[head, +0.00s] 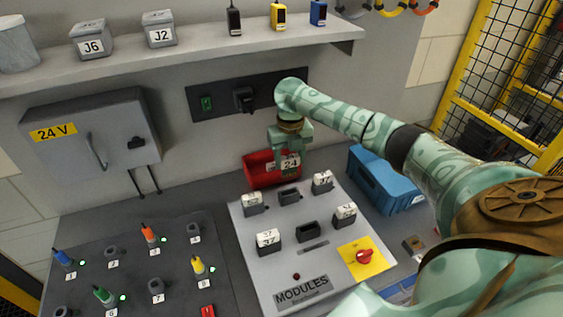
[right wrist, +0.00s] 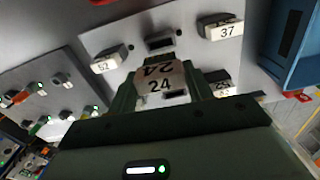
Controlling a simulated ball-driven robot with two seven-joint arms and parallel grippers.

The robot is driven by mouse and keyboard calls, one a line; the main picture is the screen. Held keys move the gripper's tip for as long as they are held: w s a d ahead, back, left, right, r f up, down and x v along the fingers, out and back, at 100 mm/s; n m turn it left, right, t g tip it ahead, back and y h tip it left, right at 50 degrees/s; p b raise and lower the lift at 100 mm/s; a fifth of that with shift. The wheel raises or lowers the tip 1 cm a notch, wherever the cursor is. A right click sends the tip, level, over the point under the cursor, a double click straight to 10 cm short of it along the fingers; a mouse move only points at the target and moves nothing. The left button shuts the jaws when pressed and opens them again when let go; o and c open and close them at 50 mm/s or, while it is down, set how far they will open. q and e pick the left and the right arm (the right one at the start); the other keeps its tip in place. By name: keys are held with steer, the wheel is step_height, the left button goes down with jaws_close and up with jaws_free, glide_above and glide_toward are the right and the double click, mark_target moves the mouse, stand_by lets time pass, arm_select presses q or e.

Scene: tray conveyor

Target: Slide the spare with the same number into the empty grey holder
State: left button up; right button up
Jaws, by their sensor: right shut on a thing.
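My right gripper (head: 289,152) is shut on a white module labelled 24 (head: 290,165), above the back edge of the grey modules board (head: 300,262). The 24 module (right wrist: 160,86) also shows between the fingers (right wrist: 165,88) in the right wrist view. Two dark holders on the board look empty: a back one (head: 289,196) and a front one (head: 308,231). An empty holder (right wrist: 160,43) shows ahead of the held module in the wrist view. Modules 52 (right wrist: 107,62) and 37 (right wrist: 226,31) sit in holders there. My left gripper is out of view.
A red bin (head: 257,172) stands behind the board, partly hidden by the held module. A blue bin (head: 378,182) is to the right. A red knob on a yellow plate (head: 351,262) is at the board's right. A plug panel (head: 135,265) lies left.

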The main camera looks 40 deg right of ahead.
mark_target(290, 166)
steer(key=shift+s+d+n, duration=0.1)
steer(key=shift+n, duration=0.3)
steer(key=shift+r+p, duration=0.1)
steer(key=shift+p, duration=0.5)
arm_select(q)
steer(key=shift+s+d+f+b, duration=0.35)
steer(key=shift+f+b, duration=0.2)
steer(key=shift+b, duration=0.3)
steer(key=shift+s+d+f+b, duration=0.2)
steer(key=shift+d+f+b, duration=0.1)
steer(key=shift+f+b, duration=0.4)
arm_select(e)
steer(key=shift+f, duration=3.05)
arm_select(q)
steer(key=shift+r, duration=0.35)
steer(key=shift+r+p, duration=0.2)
steer(key=shift+p, duration=0.1)
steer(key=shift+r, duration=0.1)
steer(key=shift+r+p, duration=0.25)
steer(key=shift+p, duration=0.1)
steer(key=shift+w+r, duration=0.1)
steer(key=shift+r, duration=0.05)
